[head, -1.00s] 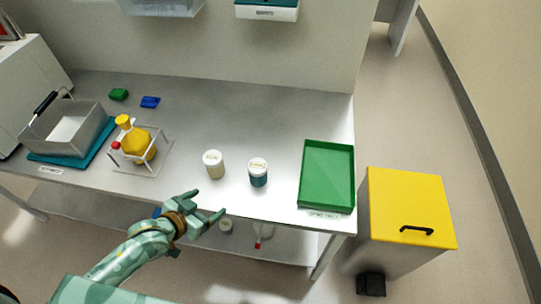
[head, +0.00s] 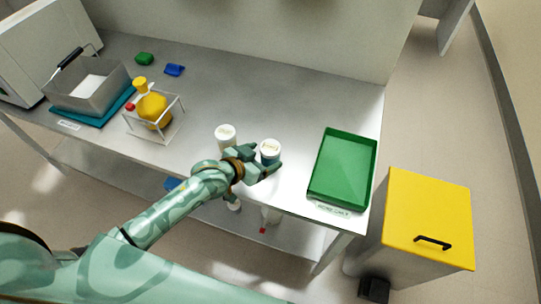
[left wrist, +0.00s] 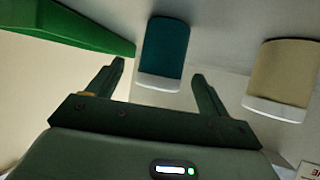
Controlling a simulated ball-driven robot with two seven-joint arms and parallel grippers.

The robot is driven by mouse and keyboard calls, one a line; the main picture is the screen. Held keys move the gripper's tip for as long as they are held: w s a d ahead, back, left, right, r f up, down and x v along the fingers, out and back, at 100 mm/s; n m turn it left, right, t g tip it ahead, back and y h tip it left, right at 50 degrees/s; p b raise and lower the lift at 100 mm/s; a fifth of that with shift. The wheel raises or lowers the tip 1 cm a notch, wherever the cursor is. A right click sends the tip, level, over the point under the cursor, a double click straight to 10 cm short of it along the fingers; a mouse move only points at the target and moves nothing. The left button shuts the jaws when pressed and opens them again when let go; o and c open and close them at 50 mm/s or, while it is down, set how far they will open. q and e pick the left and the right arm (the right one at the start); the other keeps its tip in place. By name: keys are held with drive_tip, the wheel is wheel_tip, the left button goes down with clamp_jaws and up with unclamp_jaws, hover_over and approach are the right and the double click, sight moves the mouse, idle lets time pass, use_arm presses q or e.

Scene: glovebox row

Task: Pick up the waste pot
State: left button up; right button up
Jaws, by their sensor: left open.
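Two white-lidded pots stand upright on the steel bench. The teal pot (head: 270,147) is on the right, and the beige pot (head: 226,133) is to its left. I cannot read their labels to tell which is the waste pot. My left gripper (head: 268,165) is open at the teal pot and partly hides its body. In the left wrist view, the teal pot (left wrist: 164,52) sits centred ahead of the spread fingers (left wrist: 159,74), with no clear contact. The beige pot (left wrist: 284,72) is outside the fingers at the right. My right gripper is not in view.
A green tray (head: 343,165) lies to the right of the pots. A yellow flask (head: 153,108) stands in a frame at left, near a grey basin (head: 95,98). A yellow-lidded bin (head: 428,215) stands beyond the bench's right end. The bench behind the pots is clear.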

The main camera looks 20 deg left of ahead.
use_arm(q)
drive_tip(key=b+x, duration=0.1)
drive_tip(key=x, duration=0.1)
drive_tip(key=b+x, duration=0.1)
drive_tip(key=x, duration=0.1)
drive_tip(key=shift+w+f, duration=0.2)
drive_tip(key=shift+f, duration=0.2)
drive_tip(key=shift+r, duration=0.1)
drive_tip(key=c, duration=1.1)
drive_tip(key=shift+c, duration=0.2)
